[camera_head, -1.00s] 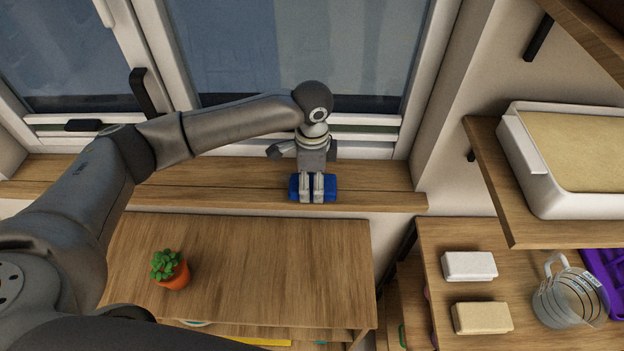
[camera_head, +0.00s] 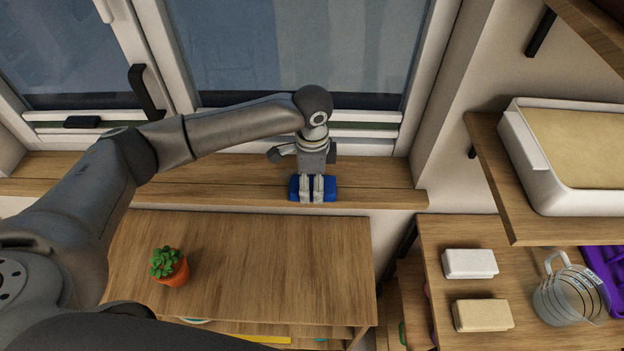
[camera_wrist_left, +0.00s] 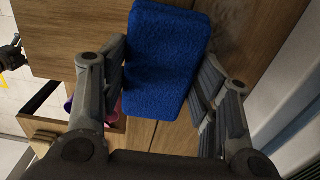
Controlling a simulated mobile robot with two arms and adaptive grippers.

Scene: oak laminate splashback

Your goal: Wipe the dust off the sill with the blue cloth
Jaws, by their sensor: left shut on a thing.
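The blue cloth (camera_head: 330,188) is a folded pad at the front edge of the wooden sill (camera_head: 385,185), right of its middle. My left gripper (camera_head: 312,194) reaches down from above and is shut on the cloth. The left wrist view shows the blue cloth (camera_wrist_left: 165,60) between the two fingers of the left gripper (camera_wrist_left: 165,95), with the wood behind it. I cannot make out dust on the sill in these views.
A potted plant (camera_head: 170,268) stands on the lower wooden cabinet top (camera_head: 270,260). The window handle (camera_head: 146,92) juts out behind my arm. At the right are a litter-like tray (camera_head: 530,175), a white block (camera_head: 470,264), a beige block (camera_head: 483,315) and a measuring jug (camera_head: 565,295).

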